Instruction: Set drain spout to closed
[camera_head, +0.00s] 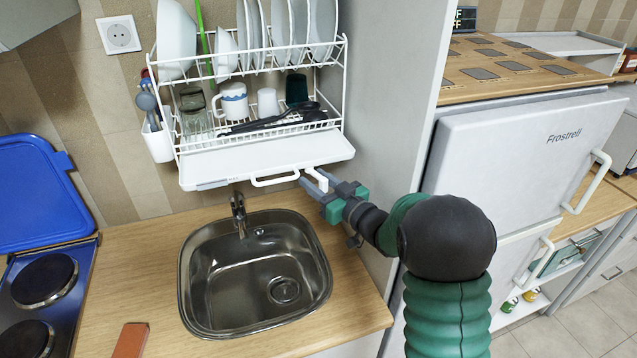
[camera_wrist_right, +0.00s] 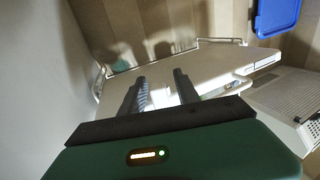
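The white dish rack (camera_head: 346,75) hangs on the wall above the sink, with a white drip tray (camera_head: 230,166) under it. The white drain spout (camera_head: 317,177) is at the right part of the tray's front edge, beside a white handle loop (camera_head: 274,181). My right gripper (camera_head: 313,183) is at the spout, its fingers apart on either side of it. In the right wrist view, a white piece that looks like the spout (camera_wrist_right: 163,97) shows between the open fingers (camera_wrist_right: 160,88); contact cannot be told. My left gripper is out of view.
A steel sink (camera_head: 215,285) with a tap (camera_head: 239,214) is below. A grey side panel (camera_head: 385,120) stands right of the rack, close to my right arm. Plates, mugs and cutlery fill the rack. A blue hob lid (camera_head: 38,190) stands raised at left.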

